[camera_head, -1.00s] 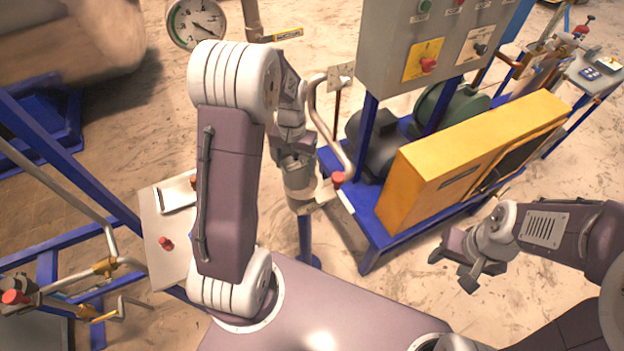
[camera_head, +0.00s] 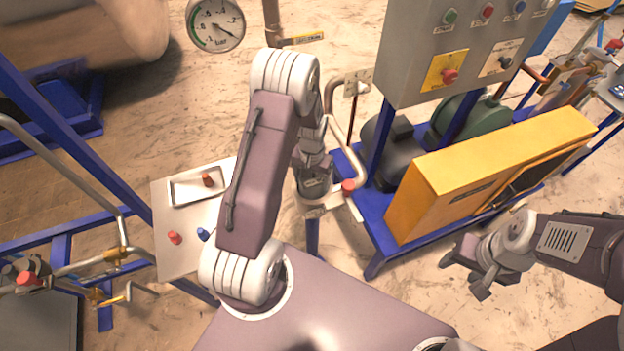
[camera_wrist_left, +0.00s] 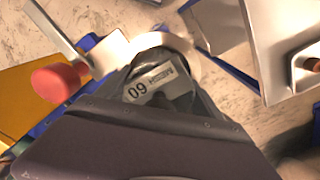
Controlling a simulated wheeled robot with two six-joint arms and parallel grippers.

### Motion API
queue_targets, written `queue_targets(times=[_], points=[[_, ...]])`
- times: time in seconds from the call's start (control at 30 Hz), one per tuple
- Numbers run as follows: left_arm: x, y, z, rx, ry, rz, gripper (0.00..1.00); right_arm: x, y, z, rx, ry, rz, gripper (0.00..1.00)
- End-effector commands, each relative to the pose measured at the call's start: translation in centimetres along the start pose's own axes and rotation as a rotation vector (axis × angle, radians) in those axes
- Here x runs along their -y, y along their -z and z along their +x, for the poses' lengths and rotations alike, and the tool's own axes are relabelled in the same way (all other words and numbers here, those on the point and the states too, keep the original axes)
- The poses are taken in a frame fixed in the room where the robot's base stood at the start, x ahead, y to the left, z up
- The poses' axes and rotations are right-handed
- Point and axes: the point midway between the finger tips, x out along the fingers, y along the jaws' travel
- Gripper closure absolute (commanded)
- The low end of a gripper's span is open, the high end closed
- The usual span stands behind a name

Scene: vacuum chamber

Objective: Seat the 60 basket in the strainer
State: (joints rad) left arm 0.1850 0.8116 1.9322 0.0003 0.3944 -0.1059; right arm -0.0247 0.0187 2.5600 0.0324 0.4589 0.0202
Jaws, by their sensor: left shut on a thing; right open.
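My left gripper (camera_head: 313,166) is shut on the grey 60 basket (camera_head: 316,184), seen from above in the head view. In the left wrist view its label reads 60 upside down on the basket (camera_wrist_left: 150,84), between the dark fingers of the gripper (camera_wrist_left: 160,100). The strainer (camera_wrist_left: 118,50) shows as a pale body around the far side of the basket. In the head view, the strainer's pale part (camera_head: 318,210) lies just below the basket. I cannot tell how deep the basket sits in it. My right gripper (camera_head: 472,267) is open and empty at the right.
A red knob (camera_head: 348,186) and a bent pipe (camera_head: 333,110) stand close beside the strainer. A yellow box (camera_head: 420,190) is to the right. A pale side table (camera_head: 165,205) with a metal tray (camera_head: 180,203), and red and blue knobs, is at the left.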

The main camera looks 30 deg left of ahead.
Motion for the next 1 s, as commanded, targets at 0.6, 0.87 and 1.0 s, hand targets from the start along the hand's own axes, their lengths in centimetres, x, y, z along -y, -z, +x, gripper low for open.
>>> queue_targets(times=[0.6,0.87,1.0], points=[[0.0,-0.1,0.1,0.002,0.000,0.000,0.01,0.0,0.0,0.1,0.000,0.000,0.000,0.48],[0.0,0.1,-3.0,-0.006,0.001,0.000,0.01,0.0,-0.1,0.9,0.000,0.000,0.000,0.48],[0.0,0.1,-6.8,-0.006,0.001,0.000,0.01,0.0,-0.2,1.5,0.000,0.000,0.000,0.48]])
